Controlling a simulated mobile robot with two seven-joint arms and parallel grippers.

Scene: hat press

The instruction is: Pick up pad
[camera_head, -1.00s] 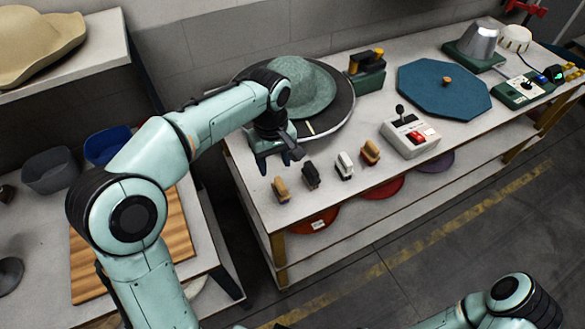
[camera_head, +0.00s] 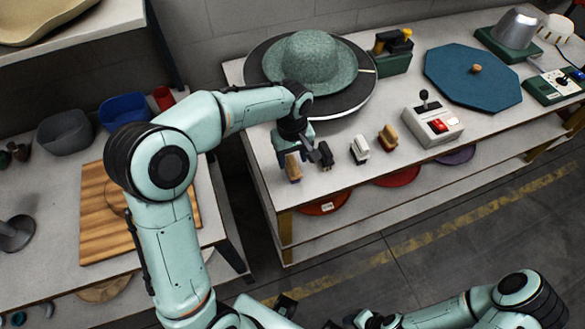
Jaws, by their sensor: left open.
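Several small pads stand in a row on the white workbench: a tan pad (camera_head: 293,168) at the left, a black one (camera_head: 326,155), a white one (camera_head: 359,150) and a brown one (camera_head: 388,137). My left gripper (camera_head: 297,156) is open, with its fingers low around the tan pad. The wrist hides part of the space there, and I cannot tell whether the fingers touch the pad. My right arm (camera_head: 500,305) lies along the bottom edge. Its gripper is too cut off and dark to read.
Behind the left gripper, a green hat (camera_head: 308,62) rests on a round turntable (camera_head: 352,103). To the right are a control box (camera_head: 432,124) with a red button and a blue octagonal board (camera_head: 495,92). A lower shelf holds colored discs. Another table with a wooden board (camera_head: 92,232) stands left.

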